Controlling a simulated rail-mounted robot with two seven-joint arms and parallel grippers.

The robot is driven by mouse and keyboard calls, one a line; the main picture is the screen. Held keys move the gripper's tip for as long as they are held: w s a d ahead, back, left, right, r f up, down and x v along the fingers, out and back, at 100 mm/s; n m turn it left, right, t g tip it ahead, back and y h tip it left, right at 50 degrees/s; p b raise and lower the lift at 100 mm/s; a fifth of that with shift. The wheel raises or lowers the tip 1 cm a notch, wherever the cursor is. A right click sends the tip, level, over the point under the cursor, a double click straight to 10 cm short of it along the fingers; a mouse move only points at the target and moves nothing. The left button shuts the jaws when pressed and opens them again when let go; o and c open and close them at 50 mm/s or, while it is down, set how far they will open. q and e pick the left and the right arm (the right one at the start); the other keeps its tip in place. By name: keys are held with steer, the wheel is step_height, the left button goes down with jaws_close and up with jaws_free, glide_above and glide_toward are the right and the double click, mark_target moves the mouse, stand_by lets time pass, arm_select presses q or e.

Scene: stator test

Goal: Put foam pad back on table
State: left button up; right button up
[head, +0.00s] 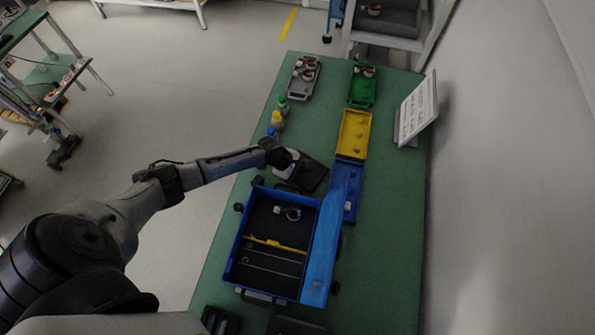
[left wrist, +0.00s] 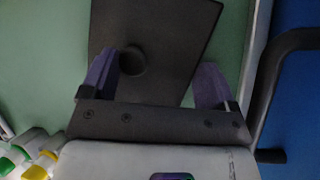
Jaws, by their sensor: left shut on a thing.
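The foam pad (head: 313,178) is a dark, flat piece near the middle of the green table, above the blue tray in the head view. It fills the upper middle of the left wrist view (left wrist: 180,35), where a round dark knob (left wrist: 132,60) shows on it. My left gripper (head: 292,165) is at the pad's left side. In the left wrist view its two purple fingers (left wrist: 157,82) stand apart, over the pad's area, and it is shut on the pad. The exact contact, and whether the pad touches the table, I cannot tell. My right gripper is not in view.
The green table (head: 385,250) holds a large blue tray (head: 232,262) with parts just below the pad. Blue, yellow (head: 355,135) and green (head: 362,88) bins line the right. Small bottles (head: 277,118) stand at the left edge. A white sign (head: 418,108) stands at right.

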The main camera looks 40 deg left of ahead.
arm_select(q)
steer(key=o, duration=0.5)
steer(key=shift+s+a+f, duration=0.1)
steer(key=shift+a+f, duration=0.05)
steer(key=shift+f, duration=0.25)
steer(key=shift+o, duration=0.6)
steer(key=shift+f, duration=0.1)
steer(key=shift+r, duration=0.3)
steer(key=p+v, duration=0.2)
steer(key=v, duration=1)
steer(key=shift+r, duration=0.55)
